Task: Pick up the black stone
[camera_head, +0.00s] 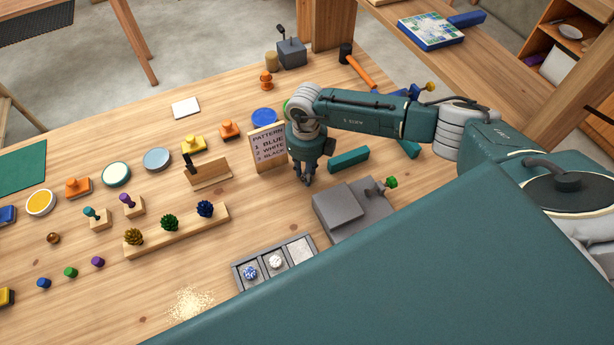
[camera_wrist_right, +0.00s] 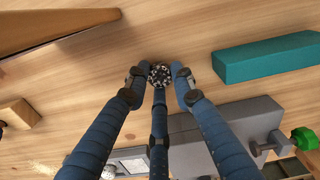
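The black stone (camera_wrist_right: 159,75), dark with pale speckles, shows in the right wrist view between the tips of my three blue fingers. My right gripper (camera_wrist_right: 159,80) has its fingertips close around it; I cannot tell whether they press on it or whether it rests on the table. In the head view my right gripper (camera_head: 307,182) points down beside the pattern sign, and the stone is hidden there. My left gripper is out of view.
The pattern sign (camera_head: 268,147), reading blue, white, black, stands just left of my right gripper. A teal block (camera_head: 348,160) lies to its right, and a grey box (camera_head: 350,208) sits below right. A wooden rail (camera_head: 185,236) with dark flower-shaped pieces is to the left.

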